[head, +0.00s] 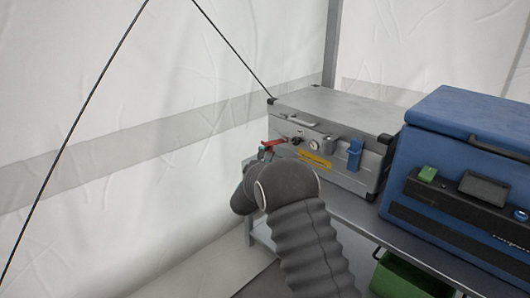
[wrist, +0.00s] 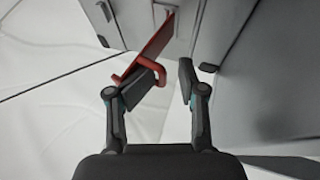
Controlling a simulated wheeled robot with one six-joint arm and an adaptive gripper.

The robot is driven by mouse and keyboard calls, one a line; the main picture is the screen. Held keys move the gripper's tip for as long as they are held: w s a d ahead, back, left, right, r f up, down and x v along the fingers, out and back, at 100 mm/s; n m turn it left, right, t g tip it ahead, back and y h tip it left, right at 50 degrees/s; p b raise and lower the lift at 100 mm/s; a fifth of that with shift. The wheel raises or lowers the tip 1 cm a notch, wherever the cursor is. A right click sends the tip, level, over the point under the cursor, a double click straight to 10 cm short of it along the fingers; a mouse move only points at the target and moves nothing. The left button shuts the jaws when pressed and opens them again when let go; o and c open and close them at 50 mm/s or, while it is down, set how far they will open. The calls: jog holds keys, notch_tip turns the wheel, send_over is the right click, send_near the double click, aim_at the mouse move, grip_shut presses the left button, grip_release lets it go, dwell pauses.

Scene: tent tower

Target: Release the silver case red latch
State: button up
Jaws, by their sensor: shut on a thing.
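The silver case (head: 335,109) stands closed on a grey shelf, its front facing me. Its red latch (head: 274,143) is at the front's left end and sticks out. In the wrist view the red latch (wrist: 150,52) is a long tilted lever with a bent lower end around the left fingertip. In the head view my arm hides most of the gripper. A blue latch (head: 354,154) is at the front's right end.
A blue box (head: 470,122) with a dark front stands close to the case's right. A green bin (head: 405,277) is below the shelf (head: 371,219). White tent wall and a dark cord (head: 75,120) are at left, with free room before the wall.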

jog(key=shift+d+f, duration=0.15)
jog(key=shift+d, duration=0.15)
jog(key=v, duration=1.2)
jog(key=shift+a, duration=0.25)
